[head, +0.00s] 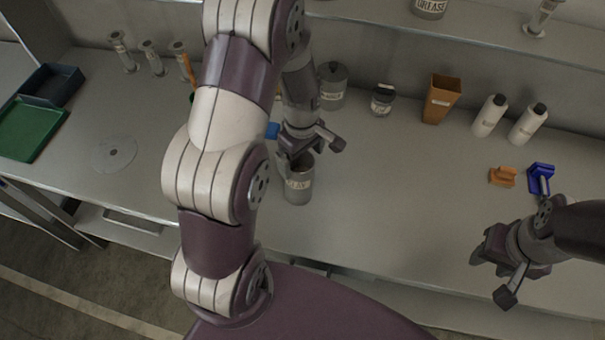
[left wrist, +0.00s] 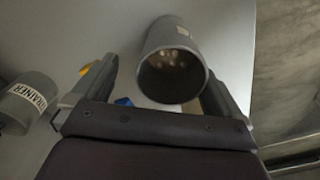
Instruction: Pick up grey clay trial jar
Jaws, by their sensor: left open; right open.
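The grey clay trial jar (head: 299,186) stands upright on the bench in the head view, with a label reading CLAY. My left gripper (head: 305,152) is just above and behind its rim. In the left wrist view the jar (left wrist: 172,62) shows its open mouth, with some pale lumps inside, and lies between the two fingers of my left gripper (left wrist: 160,85). The fingers are open, and I cannot tell whether either touches the jar. My right gripper (head: 492,278) is open and empty at the bench's front right edge.
A lidded grey jar (head: 332,85) and a smaller jar (head: 382,100) stand behind. An orange-brown bin (head: 440,98) and white bottles (head: 489,115) line the back right. A green tray (head: 30,128) is at the left. The bench (head: 400,190) right of the clay jar is clear.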

